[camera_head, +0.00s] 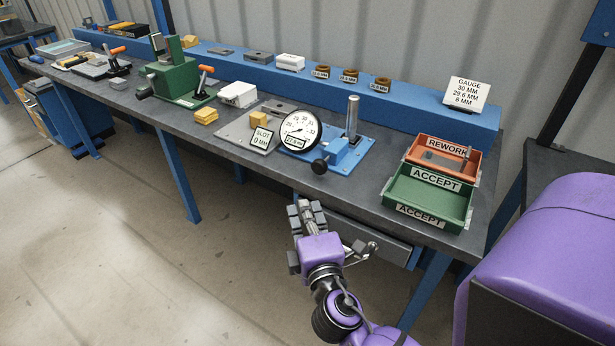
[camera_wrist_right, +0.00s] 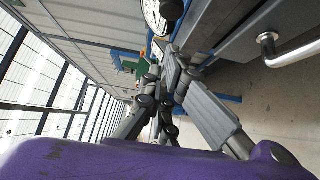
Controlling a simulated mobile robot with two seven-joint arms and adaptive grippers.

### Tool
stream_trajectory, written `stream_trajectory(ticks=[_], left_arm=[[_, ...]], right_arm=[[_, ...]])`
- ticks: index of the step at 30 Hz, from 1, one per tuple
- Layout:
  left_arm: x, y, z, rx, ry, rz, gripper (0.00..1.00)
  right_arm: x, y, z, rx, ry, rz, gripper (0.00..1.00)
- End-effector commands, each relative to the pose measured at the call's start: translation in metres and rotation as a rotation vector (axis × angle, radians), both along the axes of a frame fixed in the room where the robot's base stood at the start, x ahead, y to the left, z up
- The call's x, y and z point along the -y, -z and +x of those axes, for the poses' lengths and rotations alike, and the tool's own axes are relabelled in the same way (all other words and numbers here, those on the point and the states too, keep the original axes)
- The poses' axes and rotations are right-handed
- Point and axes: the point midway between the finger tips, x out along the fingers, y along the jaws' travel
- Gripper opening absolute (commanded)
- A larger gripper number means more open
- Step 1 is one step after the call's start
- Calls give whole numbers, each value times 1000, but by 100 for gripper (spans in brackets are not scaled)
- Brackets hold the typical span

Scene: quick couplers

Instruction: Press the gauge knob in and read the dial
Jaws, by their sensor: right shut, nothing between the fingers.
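The dial gauge (camera_head: 301,130) has a round white face and stands on a blue base (camera_head: 345,150) near the table's front edge. Its needle and a small readout are too small to read surely. The black gauge knob (camera_head: 320,166) sticks out at the lower front of the base. My right gripper (camera_head: 307,212) is shut and empty, in front of and below the table edge, apart from the knob. In the right wrist view its fingers (camera_wrist_right: 172,80) are closed together, and part of the dial (camera_wrist_right: 157,14) shows at the top. My left gripper is not in view.
A green ACCEPT tray (camera_head: 425,196) and an orange REWORK tray (camera_head: 462,160) stand right of the gauge. A SLOT card (camera_head: 262,138) stands left of it. A drawer with a metal handle (camera_wrist_right: 292,52) is close to my right gripper. A green fixture (camera_head: 172,80) stands further left.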

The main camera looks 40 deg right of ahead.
Motion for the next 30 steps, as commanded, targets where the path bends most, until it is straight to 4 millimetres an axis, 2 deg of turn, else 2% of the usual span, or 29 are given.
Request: stream_trajectory(ticks=[3,11,15,18,30], left_arm=[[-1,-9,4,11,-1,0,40],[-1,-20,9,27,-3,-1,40],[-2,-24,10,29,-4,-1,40],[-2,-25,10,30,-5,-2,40],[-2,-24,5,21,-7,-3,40]], right_arm=[[10,-6,26,6,0,-3,0],[31,-5,76,5,0,-1,0],[53,-3,81,2,0,-2,0],[61,-2,84,2,0,-1,0],[66,-1,86,0,-1,1,0]])
